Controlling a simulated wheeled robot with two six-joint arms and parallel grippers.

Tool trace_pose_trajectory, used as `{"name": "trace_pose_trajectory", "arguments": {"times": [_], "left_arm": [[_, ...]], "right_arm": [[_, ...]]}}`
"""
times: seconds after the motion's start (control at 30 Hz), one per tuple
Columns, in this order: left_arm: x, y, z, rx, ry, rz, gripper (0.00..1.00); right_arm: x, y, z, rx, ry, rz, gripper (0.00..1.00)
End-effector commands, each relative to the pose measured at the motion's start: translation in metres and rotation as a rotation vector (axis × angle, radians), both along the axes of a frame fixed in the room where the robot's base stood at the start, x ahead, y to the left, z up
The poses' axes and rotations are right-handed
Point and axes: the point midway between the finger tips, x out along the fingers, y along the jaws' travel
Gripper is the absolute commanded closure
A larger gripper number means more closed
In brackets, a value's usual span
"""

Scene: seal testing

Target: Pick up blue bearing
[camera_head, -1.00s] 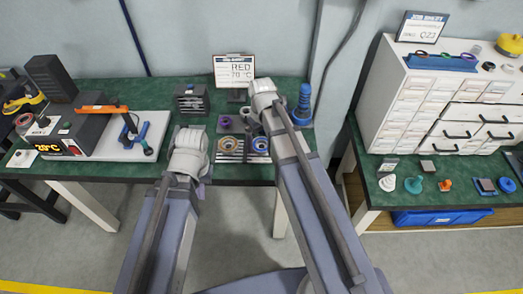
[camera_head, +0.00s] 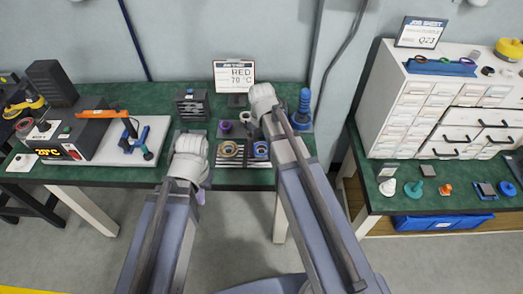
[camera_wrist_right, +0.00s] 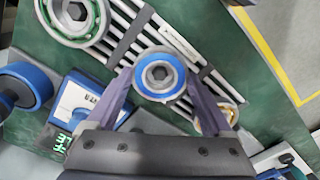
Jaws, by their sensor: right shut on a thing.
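The blue bearing (camera_wrist_right: 160,77), a metal ring with a blue band and a dark hex centre, sits between the two fingers of my right gripper (camera_wrist_right: 160,84) in the right wrist view. The gripper is shut on it. Slatted rack bars lie behind it; whether it touches them I cannot tell. In the head view a blue-ringed bearing (camera_head: 261,149) shows just below my right wrist, whose fingers are hidden there. My left gripper (camera_head: 202,194) hangs in front of the bench edge, mostly hidden by its own wrist; its opening cannot be seen.
A bearing with a brownish ring (camera_head: 229,149) lies left of the blue one on the slatted rack. A green-ringed bearing (camera_wrist_right: 75,14) shows in the wrist view. A job sheet sign (camera_head: 234,75) and a blue post (camera_head: 304,108) stand behind. A heater (camera_head: 85,130) is at left.

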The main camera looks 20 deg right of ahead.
Motion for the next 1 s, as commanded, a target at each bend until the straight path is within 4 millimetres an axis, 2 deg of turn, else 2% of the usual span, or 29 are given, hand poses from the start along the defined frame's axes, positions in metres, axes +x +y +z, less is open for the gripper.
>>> {"name": "trace_pose_trajectory", "arguments": {"times": [0.27, 0.47, 0.67, 1.0], "left_arm": [[0.000, 0.000, 0.000, 0.000, 0.000, 0.000, 1.00], [0.000, 0.000, 0.009, 0.000, 0.000, 0.000, 1.00], [0.000, 0.000, 0.031, 0.000, 0.000, 0.000, 1.00], [0.000, 0.000, 0.084, 0.000, 0.000, 0.000, 1.00]], "right_arm": [[0.000, 0.000, 0.000, 0.000, 0.000, 0.000, 0.92], [0.000, 0.000, 0.009, 0.000, 0.000, 0.000, 0.92], [0.000, 0.000, 0.031, 0.000, 0.000, 0.000, 0.92], [0.000, 0.000, 0.084, 0.000, 0.000, 0.000, 0.92]]}}
